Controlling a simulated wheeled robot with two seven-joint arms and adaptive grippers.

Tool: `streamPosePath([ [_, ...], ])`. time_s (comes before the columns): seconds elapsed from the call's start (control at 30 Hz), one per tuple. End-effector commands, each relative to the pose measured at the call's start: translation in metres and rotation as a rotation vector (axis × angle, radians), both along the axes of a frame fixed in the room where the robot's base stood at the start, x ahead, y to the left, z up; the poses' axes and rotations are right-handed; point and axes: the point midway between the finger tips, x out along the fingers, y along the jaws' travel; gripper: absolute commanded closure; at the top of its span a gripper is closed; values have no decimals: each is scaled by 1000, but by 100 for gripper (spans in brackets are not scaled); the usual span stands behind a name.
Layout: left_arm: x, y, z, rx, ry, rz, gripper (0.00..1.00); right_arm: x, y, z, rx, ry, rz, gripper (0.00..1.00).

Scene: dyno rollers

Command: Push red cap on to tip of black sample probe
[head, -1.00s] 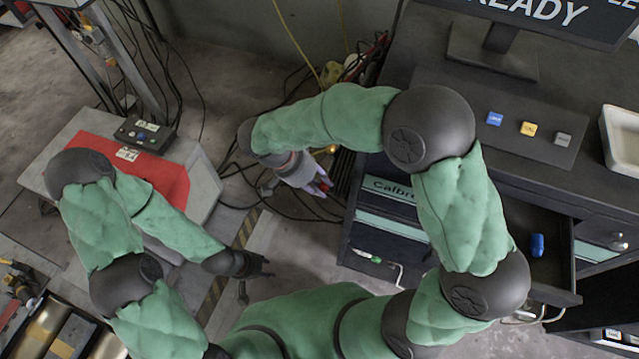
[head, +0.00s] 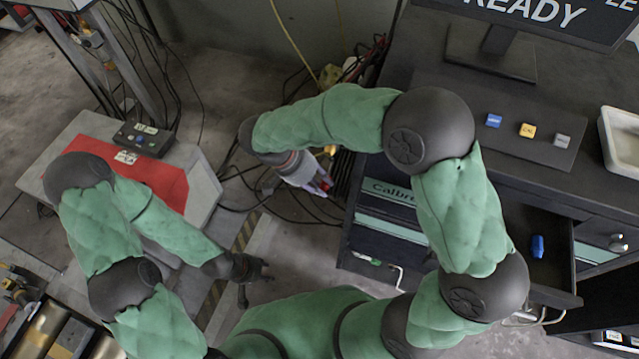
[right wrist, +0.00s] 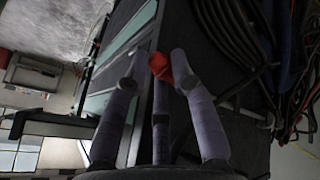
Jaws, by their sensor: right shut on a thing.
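My right gripper (head: 320,187) hangs over the floor at the left side of the dark cabinet. In the right wrist view its grey fingers (right wrist: 155,62) are closed around a small red cap (right wrist: 162,67), which sits at the fingertips. In the head view the cap shows only as a small red patch among the fingers. My left gripper (head: 256,280) is dark, with its fingers spread and empty, above the floor left of my body. I cannot pick out the black sample probe in either view.
A dark cabinet (head: 358,262) with an open drawer holding a blue object (head: 537,246) stands at right. Buttons and a white tray (head: 622,140) are on top. Loose cables (head: 290,200) lie behind my right gripper. A red-topped grey machine (head: 170,185) stands at left.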

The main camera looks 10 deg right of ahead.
Motion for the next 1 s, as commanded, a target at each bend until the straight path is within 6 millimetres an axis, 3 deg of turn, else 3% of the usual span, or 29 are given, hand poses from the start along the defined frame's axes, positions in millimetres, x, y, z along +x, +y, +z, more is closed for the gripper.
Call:
streamPosePath([
  [0.1, 0, 0, 0, 0, 0, 0, 60, 2, -1, 0, 0, 0, 0, 100],
  [0.13, 0, 0, 0, 0, 0, 0, 60, 1, -1, 0, 0, 0, 0, 66],
  [0.2, 0, 0, 0, 0, 0, 0, 60, 1, -1, 0, 0, 0, 0, 47],
  [0.67, 0, 0, 0, 0, 0, 0, 60, 3, 3, 7, -1, -2, 0, 47],
  [1.0, 0, 0, 0, 0, 0, 0, 60, 10, 36, 60, 0, -3, 2, 47],
])
